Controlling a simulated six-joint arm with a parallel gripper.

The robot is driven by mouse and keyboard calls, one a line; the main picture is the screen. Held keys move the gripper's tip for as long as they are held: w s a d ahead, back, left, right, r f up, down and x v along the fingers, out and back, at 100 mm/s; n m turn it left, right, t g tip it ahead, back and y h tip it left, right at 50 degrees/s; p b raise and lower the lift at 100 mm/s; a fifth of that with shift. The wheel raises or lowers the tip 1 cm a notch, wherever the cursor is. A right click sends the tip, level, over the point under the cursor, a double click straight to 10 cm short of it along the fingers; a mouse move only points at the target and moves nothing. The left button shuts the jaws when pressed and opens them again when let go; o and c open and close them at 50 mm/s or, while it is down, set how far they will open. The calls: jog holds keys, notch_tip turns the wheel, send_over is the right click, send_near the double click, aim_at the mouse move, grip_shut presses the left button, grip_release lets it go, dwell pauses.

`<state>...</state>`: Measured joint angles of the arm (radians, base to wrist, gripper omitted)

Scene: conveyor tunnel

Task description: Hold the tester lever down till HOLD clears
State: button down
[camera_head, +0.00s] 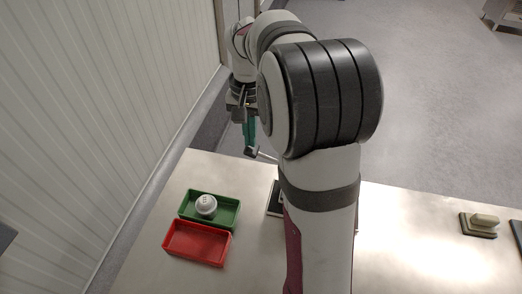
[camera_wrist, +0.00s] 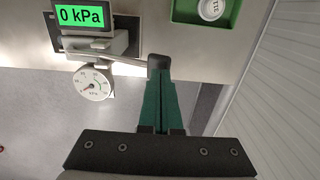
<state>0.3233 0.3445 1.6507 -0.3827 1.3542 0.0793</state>
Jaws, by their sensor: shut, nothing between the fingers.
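My gripper (camera_head: 249,145) is shut and empty, its green fingers pointing down at the lever's end in the head view. In the wrist view the closed fingertips (camera_wrist: 160,80) meet or overlap the black knob (camera_wrist: 158,62) of the tester lever (camera_wrist: 125,60); I cannot tell whether they touch it. The lever (camera_head: 265,155) also shows in the head view, partly behind my arm. The tester's green display (camera_wrist: 84,16) reads "0 kPa", with no HOLD word visible. A round white dial gauge (camera_wrist: 91,84) sits below it. My arm hides most of the tester in the head view.
A green tray (camera_head: 184,217) holding a round white part (camera_head: 206,205) stands left on the metal table (camera_head: 400,250), beside an empty red tray (camera_head: 197,243). A beige block on a dark base (camera_head: 484,222) is at far right. A ribbed wall (camera_head: 90,110) rises at left.

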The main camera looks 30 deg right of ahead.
aim_at(265, 155)
jog(key=shift+f, duration=0.95)
jog(key=shift+w+a+f, duration=0.1)
jog(key=shift+w+f, duration=0.05)
jog(key=shift+f, duration=0.4)
jog(key=shift+a+f, duration=0.1)
jog(key=shift+f, duration=0.15)
dwell(0.4)
